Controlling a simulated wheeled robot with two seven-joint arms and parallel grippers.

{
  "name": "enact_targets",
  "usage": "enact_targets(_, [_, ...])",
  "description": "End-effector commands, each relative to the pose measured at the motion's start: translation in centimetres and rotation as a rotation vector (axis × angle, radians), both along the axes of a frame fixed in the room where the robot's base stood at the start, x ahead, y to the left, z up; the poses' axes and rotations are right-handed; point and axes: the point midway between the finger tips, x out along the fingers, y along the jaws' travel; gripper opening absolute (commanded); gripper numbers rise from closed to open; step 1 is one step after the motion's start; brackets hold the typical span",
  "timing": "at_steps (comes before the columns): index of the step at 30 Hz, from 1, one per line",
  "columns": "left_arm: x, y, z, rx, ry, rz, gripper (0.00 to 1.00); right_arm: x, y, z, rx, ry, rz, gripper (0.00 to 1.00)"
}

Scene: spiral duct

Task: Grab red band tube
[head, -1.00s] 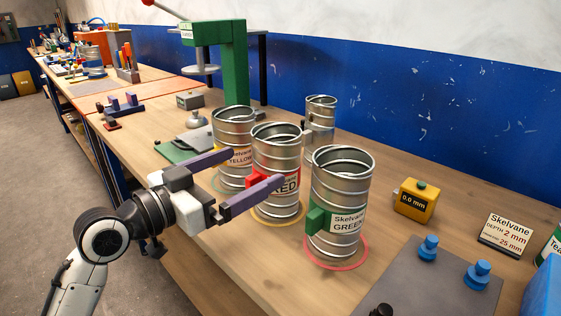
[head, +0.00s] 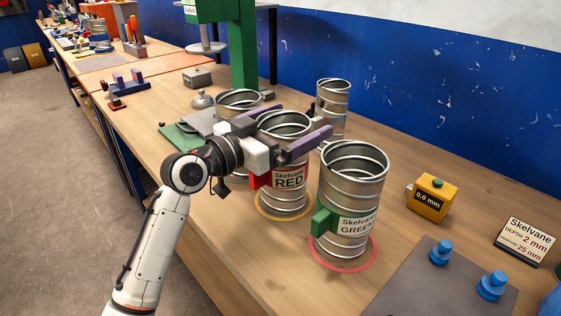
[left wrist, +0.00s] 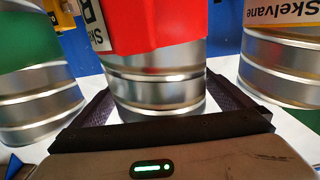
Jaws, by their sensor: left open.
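The red-band tube (head: 285,126) is a ribbed metal cylinder with a red block and a "Skelvane RED" label. It stands upright in a yellow ring on the bench. My left gripper (head: 305,118) is open, its purple fingers on either side of the tube's upper part. In the left wrist view, the red-band tube (left wrist: 155,92) is between the dark fingers; contact cannot be told. The green tube (head: 352,180) stands at the near right in a red ring. The yellow tube (head: 238,101) is behind my arm, its label hidden. My right gripper is out of view.
Another metal tube (head: 332,98) stands behind. A green press (head: 243,50) rises at the back. A yellow gauge (head: 428,199), a sign (head: 525,241) and blue knobs (head: 440,252) on a grey mat (head: 415,285) are at the right. Bench around the gauge is clear.

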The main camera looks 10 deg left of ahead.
Motion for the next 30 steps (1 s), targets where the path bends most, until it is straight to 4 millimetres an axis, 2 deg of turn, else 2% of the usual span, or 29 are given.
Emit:
enact_targets(8, [0.4,-0.3,0.0,0.001,-0.001,0.0,1.0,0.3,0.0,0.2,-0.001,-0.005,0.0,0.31])
enact_targets(20, [0.4,-0.2,-0.1,0.001,0.001,0.0,0.34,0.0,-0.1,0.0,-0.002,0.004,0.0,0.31])
enact_targets(26, [0.4,-0.2,0.1,0.0,-0.002,0.0,0.34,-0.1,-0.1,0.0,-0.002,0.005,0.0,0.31])
enact_targets(30, [0.4,-0.2,1.2,0.0,-0.005,-0.001,0.34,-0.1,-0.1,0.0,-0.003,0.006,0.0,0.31])
